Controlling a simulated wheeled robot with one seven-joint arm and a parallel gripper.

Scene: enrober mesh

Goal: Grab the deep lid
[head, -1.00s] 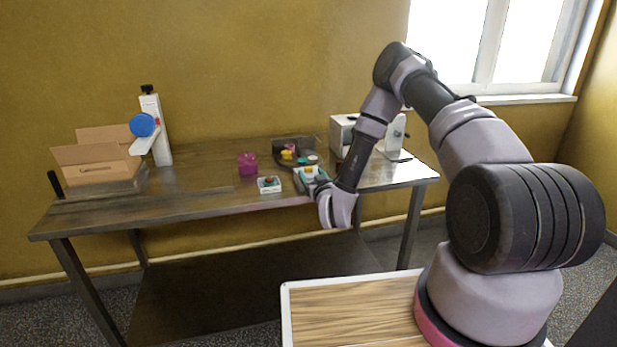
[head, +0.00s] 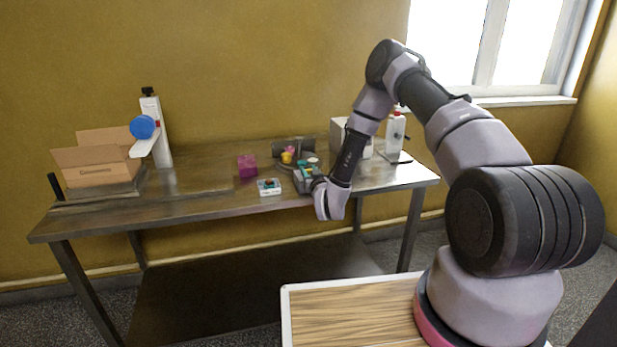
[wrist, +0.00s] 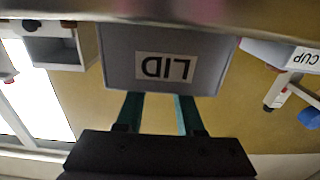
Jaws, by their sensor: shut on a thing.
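A grey bin labelled LID (wrist: 202,48) fills the upper middle of the wrist view, which is upside down. In the head view the bin (head: 299,186) stands at the table's front edge, partly behind my wrist. My gripper (wrist: 160,108) reaches past the bin's rim with its two teal fingers, which are a little apart. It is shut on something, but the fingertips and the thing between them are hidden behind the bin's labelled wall. No deep lid can be made out in either view.
A small white bin labelled CUP (wrist: 303,58) stands beside the LID bin. A cardboard box (head: 95,165) stands left; a white box (head: 338,135) stands at the back right.

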